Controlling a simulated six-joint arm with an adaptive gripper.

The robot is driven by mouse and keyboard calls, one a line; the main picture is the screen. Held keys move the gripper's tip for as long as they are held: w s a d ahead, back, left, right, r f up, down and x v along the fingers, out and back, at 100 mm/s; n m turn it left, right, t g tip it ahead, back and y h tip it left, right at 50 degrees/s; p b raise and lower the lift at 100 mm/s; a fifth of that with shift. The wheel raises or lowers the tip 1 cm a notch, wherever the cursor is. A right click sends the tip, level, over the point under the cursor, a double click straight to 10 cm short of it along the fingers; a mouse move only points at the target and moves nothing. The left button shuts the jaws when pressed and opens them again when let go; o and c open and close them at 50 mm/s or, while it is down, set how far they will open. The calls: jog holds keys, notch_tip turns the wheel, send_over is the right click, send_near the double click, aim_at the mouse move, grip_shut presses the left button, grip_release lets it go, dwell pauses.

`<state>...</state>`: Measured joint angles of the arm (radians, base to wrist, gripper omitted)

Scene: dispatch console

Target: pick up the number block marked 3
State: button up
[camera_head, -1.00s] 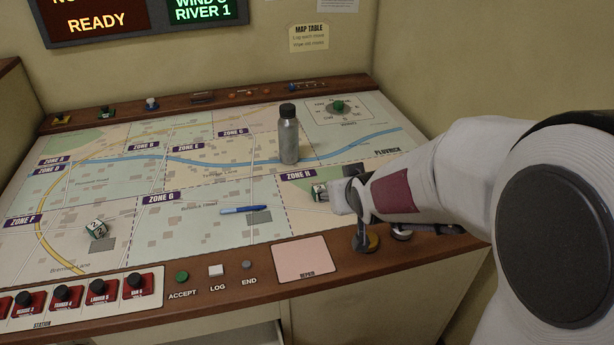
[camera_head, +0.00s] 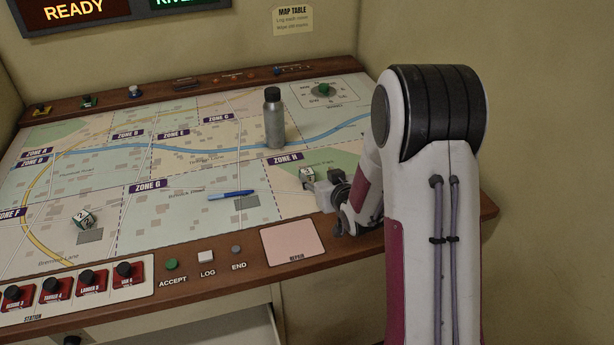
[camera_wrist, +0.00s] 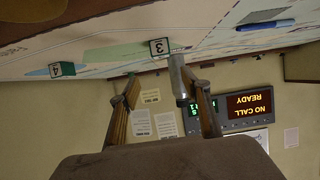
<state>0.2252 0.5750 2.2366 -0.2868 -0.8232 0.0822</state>
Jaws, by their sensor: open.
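The number block marked 3 (camera_wrist: 159,46) is a small white cube with dark green edges. In the upside-down wrist view it sits on the map, ahead of and between my open fingers, apart from them. A small block (camera_head: 307,174) just beyond my gripper (camera_head: 322,190) near Zone H in the head view appears to be the same one, its mark too small to read. My gripper (camera_wrist: 165,88) is open and empty, low over the map. A block marked 4 (camera_wrist: 60,69) stands to the left in the wrist view. A block showing a 2 (camera_head: 84,219) lies far left on the map.
A grey metal bottle (camera_head: 274,120) stands beyond the block; it also shows in the wrist view (camera_wrist: 178,76). A blue pen (camera_head: 231,195) lies left of the gripper. Buttons and a pink repair pad (camera_head: 292,243) line the console's front edge.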

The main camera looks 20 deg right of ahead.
aim_at(307, 172)
jog(key=shift+w+d+f+t, duration=0.1)
jog(key=shift+w+f+t, duration=0.1)
jog(key=shift+f, duration=0.25)
jog(key=shift+w+f+t, duration=0.1)
jog(key=shift+w+f, duration=0.05)
jog(key=shift+f, duration=0.25)
jog(key=shift+x, duration=1.3)
jog(key=shift+w+a+f, duration=0.2)
jog(key=shift+w+f, duration=0.2)
jog(key=shift+w, duration=0.3)
jog(key=shift+w+a+f, duration=0.2)
jog(key=shift+w+f, duration=0.2)
jog(key=shift+w, duration=0.35)
jog(key=shift+x, duration=0.95)
jog(key=c, duration=1)
